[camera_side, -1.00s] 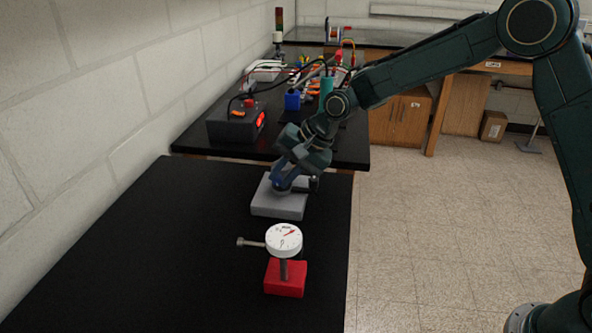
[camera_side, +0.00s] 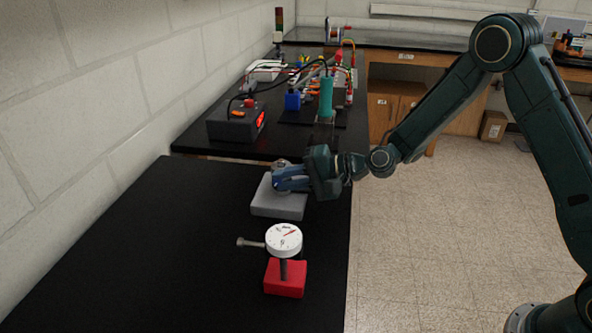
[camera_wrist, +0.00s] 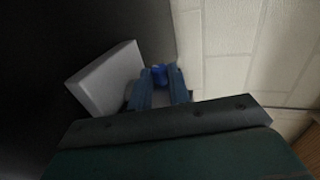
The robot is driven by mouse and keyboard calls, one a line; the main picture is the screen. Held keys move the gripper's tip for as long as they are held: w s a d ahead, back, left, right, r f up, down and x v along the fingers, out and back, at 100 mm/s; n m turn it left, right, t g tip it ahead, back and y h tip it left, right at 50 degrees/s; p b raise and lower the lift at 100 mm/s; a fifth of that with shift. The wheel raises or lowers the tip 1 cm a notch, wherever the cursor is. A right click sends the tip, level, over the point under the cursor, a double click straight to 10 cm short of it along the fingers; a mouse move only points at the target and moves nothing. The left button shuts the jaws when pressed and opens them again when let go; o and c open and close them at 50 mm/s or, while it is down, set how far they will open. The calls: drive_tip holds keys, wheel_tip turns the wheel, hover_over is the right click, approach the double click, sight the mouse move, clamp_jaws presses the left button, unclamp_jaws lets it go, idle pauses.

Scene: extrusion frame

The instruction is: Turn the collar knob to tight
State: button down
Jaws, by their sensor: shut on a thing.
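A grey block (camera_side: 278,205) lies on the black bench, and a small round grey part (camera_side: 281,163) shows on it at the fingertips. My gripper (camera_side: 280,180) reaches in level from the right, its blue fingers at the top of the block. In the wrist view the fingers are shut on a small bright blue knob (camera_wrist: 158,74), and the grey block (camera_wrist: 108,80) lies to the left. The fingers hide most of the knob and collar. I cannot read the knob's angle.
A white dial gauge (camera_side: 284,240) on a red base (camera_side: 285,279) stands in front of the block, with a grey rod to its left. A dark box (camera_side: 237,122) and cabled gear stand behind. The bench's left side is clear.

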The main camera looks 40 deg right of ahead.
drive_tip(key=shift+f+t+y, duration=0.2)
drive_tip(key=shift+t+y, duration=0.3)
idle(0.4)
drive_tip(key=c, duration=1.3)
unclamp_jaws()
drive_tip(key=shift+d, duration=0.1)
drive_tip(key=v, duration=1.3)
drive_tip(key=shift+s+d+f, duration=0.25)
drive_tip(key=shift+s+f, duration=0.05)
drive_tip(key=shift+s, duration=0.05)
